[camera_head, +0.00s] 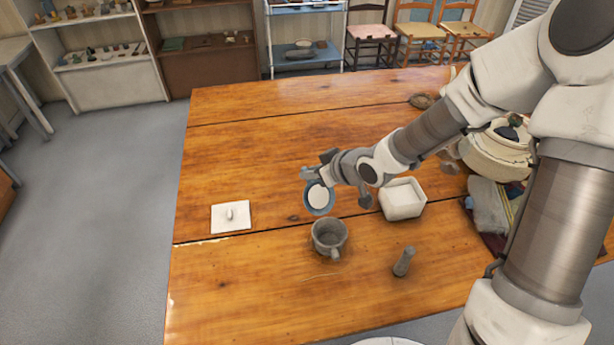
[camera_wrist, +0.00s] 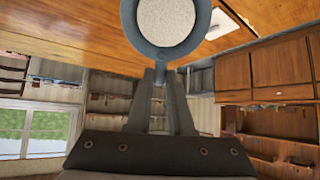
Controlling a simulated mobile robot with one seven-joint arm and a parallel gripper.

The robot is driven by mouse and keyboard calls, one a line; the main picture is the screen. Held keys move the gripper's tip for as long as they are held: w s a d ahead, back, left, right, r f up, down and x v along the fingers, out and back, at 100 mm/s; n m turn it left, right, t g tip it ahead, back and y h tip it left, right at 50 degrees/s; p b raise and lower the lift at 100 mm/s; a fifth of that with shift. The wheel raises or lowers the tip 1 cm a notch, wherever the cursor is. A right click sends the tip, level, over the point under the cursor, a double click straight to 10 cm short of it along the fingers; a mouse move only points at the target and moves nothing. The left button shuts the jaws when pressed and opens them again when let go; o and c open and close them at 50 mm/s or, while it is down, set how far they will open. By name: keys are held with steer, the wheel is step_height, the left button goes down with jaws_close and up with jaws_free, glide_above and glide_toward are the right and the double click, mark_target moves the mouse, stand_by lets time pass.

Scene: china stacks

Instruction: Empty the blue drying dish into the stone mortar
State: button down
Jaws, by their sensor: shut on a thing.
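The blue drying dish (camera_head: 308,206) is held by my gripper (camera_head: 314,179) above the table, near and a little behind the stone mortar. Its inside holds a pale, grainy content (camera_head: 319,196). The dish also shows at the top of the wrist view (camera_wrist: 133,38), with the content (camera_wrist: 166,20) filling its middle. My gripper's fingers (camera_wrist: 160,74) are shut on the dish's edge. The grey stone mortar (camera_head: 329,237) stands upright on the table with a handle or spout toward the front. Its inside looks dark, and I cannot tell whether anything is in it.
A grey pestle (camera_head: 404,262) stands right of the mortar. A pale pot (camera_head: 497,152) and cloths (camera_head: 490,205) are at the right. The table's front left is clear.

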mark_target(321, 199)
steer(key=shift+s+d+r+t+y+b, duration=0.25)
steer(key=shift+s+d+t+y+b, duration=0.25)
steer(key=shift+t+b, duration=0.05)
steer(key=shift+s+d+r+t+y+b, duration=0.2)
steer(key=shift+s+d+t+y+b, duration=0.3)
steer(key=shift+t, duration=0.05)
steer(key=shift+s+d+r+t+y, duration=0.15)
steer(key=shift+d+r+t+y, duration=0.05)
steer(key=shift+r+t+y, duration=0.1)
stand_by(3.4)
